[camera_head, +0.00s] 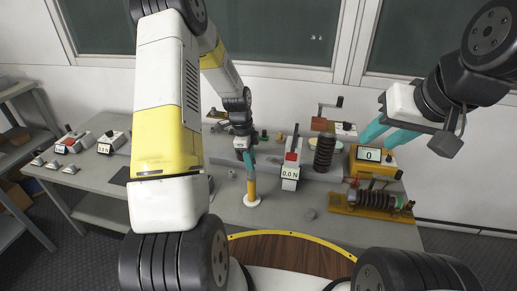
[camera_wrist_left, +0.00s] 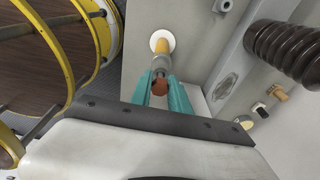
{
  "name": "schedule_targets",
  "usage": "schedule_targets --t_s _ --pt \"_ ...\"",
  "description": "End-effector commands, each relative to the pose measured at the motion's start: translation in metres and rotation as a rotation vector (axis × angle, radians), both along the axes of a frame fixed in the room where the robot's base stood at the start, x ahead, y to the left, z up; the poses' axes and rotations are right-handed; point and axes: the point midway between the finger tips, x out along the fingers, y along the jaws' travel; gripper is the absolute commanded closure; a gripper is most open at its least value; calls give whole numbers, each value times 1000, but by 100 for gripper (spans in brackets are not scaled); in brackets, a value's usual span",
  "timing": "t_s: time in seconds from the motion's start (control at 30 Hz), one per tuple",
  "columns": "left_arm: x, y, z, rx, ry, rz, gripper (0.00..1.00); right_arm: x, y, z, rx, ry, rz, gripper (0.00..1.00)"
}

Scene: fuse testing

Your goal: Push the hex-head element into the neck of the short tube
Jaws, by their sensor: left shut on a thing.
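An upright short yellow tube (camera_head: 252,188) stands on a round white foot on the table. In the left wrist view the yellow tube (camera_wrist_left: 163,47) has a grey collar at its near end. My left gripper (camera_head: 250,159) is directly above the tube, pointing down. Its teal fingers (camera_wrist_left: 161,92) are shut on a reddish-brown hex-head element (camera_wrist_left: 160,87), in line with the tube's grey end. Whether the element is inside the neck cannot be told. My right gripper (camera_head: 388,131) is raised at the right, its teal fingers apart and empty.
A meter reading 0.0 N (camera_head: 290,173) stands right of the tube. Behind it is a dark ribbed insulator (camera_head: 324,153). A yellow meter reading 0 (camera_head: 368,155) and a yellow-based device (camera_head: 372,200) are at right. The table front around the tube is mostly clear.

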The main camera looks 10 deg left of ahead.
Motion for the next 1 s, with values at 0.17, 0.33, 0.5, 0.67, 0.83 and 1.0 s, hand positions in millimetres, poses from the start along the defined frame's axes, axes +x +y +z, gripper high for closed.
schedule_targets --t_s 0.17,0.33,0.5,0.67,0.83,1.0 --pt "0 0 -3 0 -1 0 100 0 0 0 0 0 0 64" --pt "0 0 -4 0 -1 0 70 0 0 0 0 0 0 64" --pt "0 0 -4 0 0 0 53 0 0 0 0 0 0 64" --pt "0 0 -4 0 -1 0 53 0 0 0 0 0 0 64" --pt "1 2 5 0 -3 0 53 0 0 0 0 0 0 64" --pt "2 6 33 1 -5 2 53 0 0 0 0 0 0 64"
